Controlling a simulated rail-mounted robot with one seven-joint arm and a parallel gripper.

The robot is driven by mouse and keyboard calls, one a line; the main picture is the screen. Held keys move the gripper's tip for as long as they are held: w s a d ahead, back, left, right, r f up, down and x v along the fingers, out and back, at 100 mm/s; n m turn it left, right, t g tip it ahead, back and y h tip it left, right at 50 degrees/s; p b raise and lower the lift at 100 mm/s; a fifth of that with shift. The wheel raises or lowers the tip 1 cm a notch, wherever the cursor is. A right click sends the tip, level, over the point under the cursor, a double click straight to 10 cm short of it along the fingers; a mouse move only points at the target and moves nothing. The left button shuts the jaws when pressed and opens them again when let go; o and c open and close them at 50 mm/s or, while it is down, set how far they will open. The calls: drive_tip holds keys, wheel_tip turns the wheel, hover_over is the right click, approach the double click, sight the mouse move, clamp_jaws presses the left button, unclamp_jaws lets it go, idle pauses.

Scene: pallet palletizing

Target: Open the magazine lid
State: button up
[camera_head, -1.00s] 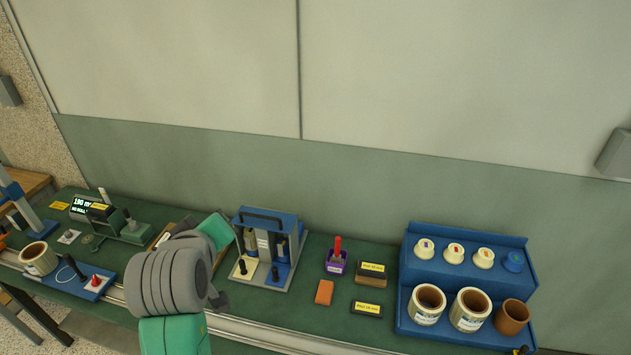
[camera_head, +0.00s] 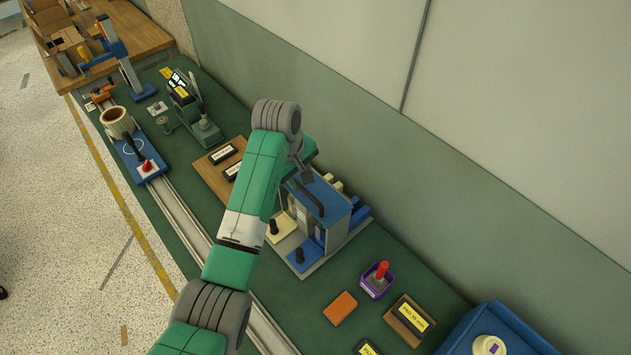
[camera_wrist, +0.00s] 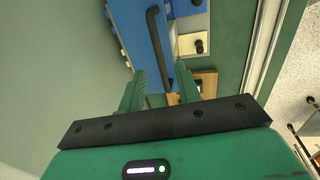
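The magazine is a blue box (camera_head: 330,201) with a grey front and a dark bar handle (camera_head: 308,196) on its blue lid, which lies flat and closed. In the wrist view the blue lid (camera_wrist: 141,38) and its handle (camera_wrist: 158,48) lie just beyond my fingertips. My gripper (camera_wrist: 163,78) is open, with a gap between its green fingers and nothing held. In the head view my gripper (camera_head: 302,165) is at the far left end of the lid, close to the handle; whether it touches is unclear.
A wooden board with black labelled blocks (camera_head: 213,172) lies left of the magazine. A purple holder with a red-handled tool (camera_head: 377,281), an orange block (camera_head: 340,307) and a blue rack (camera_head: 500,335) stand to the right. Black knobs (camera_head: 299,256) rise in front.

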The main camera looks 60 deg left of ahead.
sight(306, 191)
drive_tip(key=f, duration=0.3)
drive_tip(key=w+f, duration=0.1)
drive_tip(key=f, duration=0.2)
drive_tip(key=shift+w+a+f, duration=0.1)
drive_tip(key=shift+w+f, duration=0.05)
drive_tip(key=shift+f, duration=0.05)
drive_tip(key=shift+w, duration=0.1)
clamp_jaws()
